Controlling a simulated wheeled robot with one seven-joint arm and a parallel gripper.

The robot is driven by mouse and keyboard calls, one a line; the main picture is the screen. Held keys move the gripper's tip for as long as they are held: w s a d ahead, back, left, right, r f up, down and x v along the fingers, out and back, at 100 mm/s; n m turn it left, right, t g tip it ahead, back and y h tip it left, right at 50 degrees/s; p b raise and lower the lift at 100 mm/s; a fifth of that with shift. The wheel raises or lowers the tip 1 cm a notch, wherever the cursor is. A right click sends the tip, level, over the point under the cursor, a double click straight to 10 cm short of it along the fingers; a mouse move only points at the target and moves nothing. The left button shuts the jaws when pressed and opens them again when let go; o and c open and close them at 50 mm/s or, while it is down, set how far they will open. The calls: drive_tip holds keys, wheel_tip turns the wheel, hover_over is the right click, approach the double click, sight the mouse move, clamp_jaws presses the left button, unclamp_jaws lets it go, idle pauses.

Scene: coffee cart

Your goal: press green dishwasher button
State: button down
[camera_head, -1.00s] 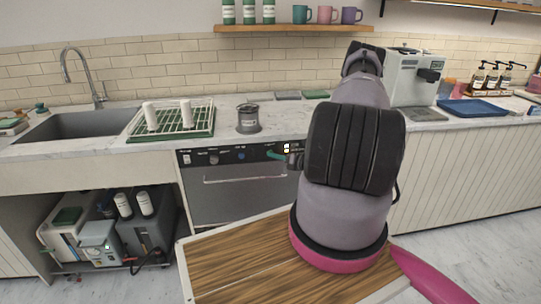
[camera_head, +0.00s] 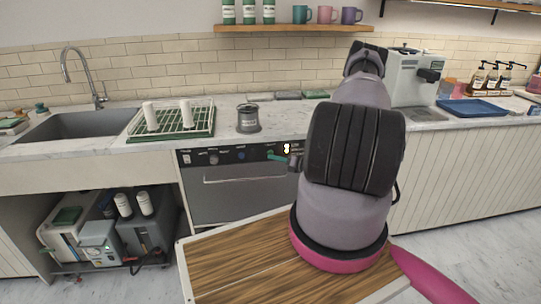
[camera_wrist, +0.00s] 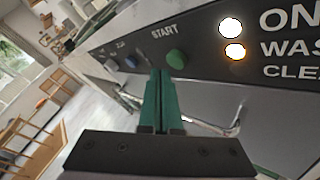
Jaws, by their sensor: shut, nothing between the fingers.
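The dishwasher (camera_head: 230,195) is built in under the counter, with a dark control panel along its top. In the wrist view, the round green button (camera_wrist: 175,59) sits under the word START on the panel (camera_wrist: 205,88). My gripper (camera_wrist: 161,74) is shut and empty, its green fingers side by side. Its tips appear just below and left of the green button; I cannot tell whether they touch it. In the head view, my gripper (camera_head: 272,156) is in front of the panel's right part, and the green button cannot be made out there.
A blue button (camera_wrist: 131,61) is left of the green one. Two lit lamps (camera_wrist: 232,38) are to the right. The dishwasher's handle bar (camera_head: 245,179) sticks out below the panel. A grey canister (camera_head: 248,118) and a dish rack (camera_head: 172,122) stand on the counter above.

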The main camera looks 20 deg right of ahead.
drive_tip(key=shift+s, duration=0.1)
drive_tip(key=s, duration=0.2)
drive_tip(key=s+a, duration=0.1)
drive_tip(key=s, duration=0.1)
drive_tip(key=shift+s+a, duration=0.2)
drive_tip(key=shift+s, duration=0.1)
idle(0.7)
drive_tip(key=s+a+r+n+g+y, duration=0.1)
drive_tip(key=a+r+n+g, duration=0.4)
drive_tip(key=r, duration=0.4)
drive_tip(key=s+a+r+n+g+y, duration=0.15)
drive_tip(key=a+r+n, duration=0.25)
drive_tip(key=r+n, duration=0.45)
drive_tip(key=s+a+r+n+g+y, duration=0.1)
drive_tip(key=a+r+n+g, duration=0.35)
drive_tip(key=r, duration=0.65)
drive_tip(key=s+a+r+n+t+h, duration=0.2)
drive_tip(key=s+r+n+h, duration=0.7)
drive_tip(key=s+r+n, duration=0.6)
drive_tip(key=s+r+t, duration=0.1)
drive_tip(key=s+r, duration=0.5)
drive_tip(key=r, duration=0.1)
drive_tip(key=shift+a+n+t, duration=0.2)
drive_tip(key=shift+n+t, duration=0.1)
drive_tip(key=shift+t, duration=0.1)
